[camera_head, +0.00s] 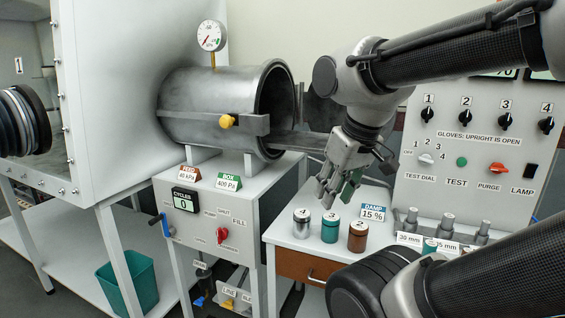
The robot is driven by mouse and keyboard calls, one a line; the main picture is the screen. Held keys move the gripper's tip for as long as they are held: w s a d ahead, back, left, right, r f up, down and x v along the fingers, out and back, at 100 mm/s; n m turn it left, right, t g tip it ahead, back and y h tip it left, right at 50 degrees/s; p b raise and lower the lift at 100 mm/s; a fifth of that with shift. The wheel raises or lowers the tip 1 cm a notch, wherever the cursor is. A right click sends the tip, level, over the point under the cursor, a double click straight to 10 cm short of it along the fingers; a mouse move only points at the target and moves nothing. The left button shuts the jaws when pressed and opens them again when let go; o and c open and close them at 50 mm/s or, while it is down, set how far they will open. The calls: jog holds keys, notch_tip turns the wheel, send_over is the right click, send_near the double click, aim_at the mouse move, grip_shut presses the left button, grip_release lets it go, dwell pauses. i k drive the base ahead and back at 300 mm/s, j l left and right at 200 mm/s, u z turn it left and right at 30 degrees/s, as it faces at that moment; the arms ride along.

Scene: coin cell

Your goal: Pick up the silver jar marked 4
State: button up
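A small silver jar (302,224) stands upright on the white table top, leftmost in a short row. Its lid bears a dark digit, too small to read surely. A teal jar (330,230) and a brown jar (357,238) stand just right of it, also with marks on their lids. My gripper (336,198) points down above and behind the row, up and to the right of the silver jar and apart from it. Its fingers look spread with a gap between them, and I see no jar held. A small green patch shows at the fingers.
A humidity sign (373,213) stands behind the brown jar. A rack (440,244) with several metal-topped pieces is to the right. The steel chamber (215,112) with open round door and the grey console (210,220) stand left. My own arm and another dark link fill the right.

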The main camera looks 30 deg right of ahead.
aim_at(301, 217)
jog(key=j+z, duration=0.4)
jog(key=k+j+z, duration=0.2)
jog(key=j+z, duration=0.15)
jog(key=k+j+z, duration=0.2)
jog(key=j+z, duration=0.2)
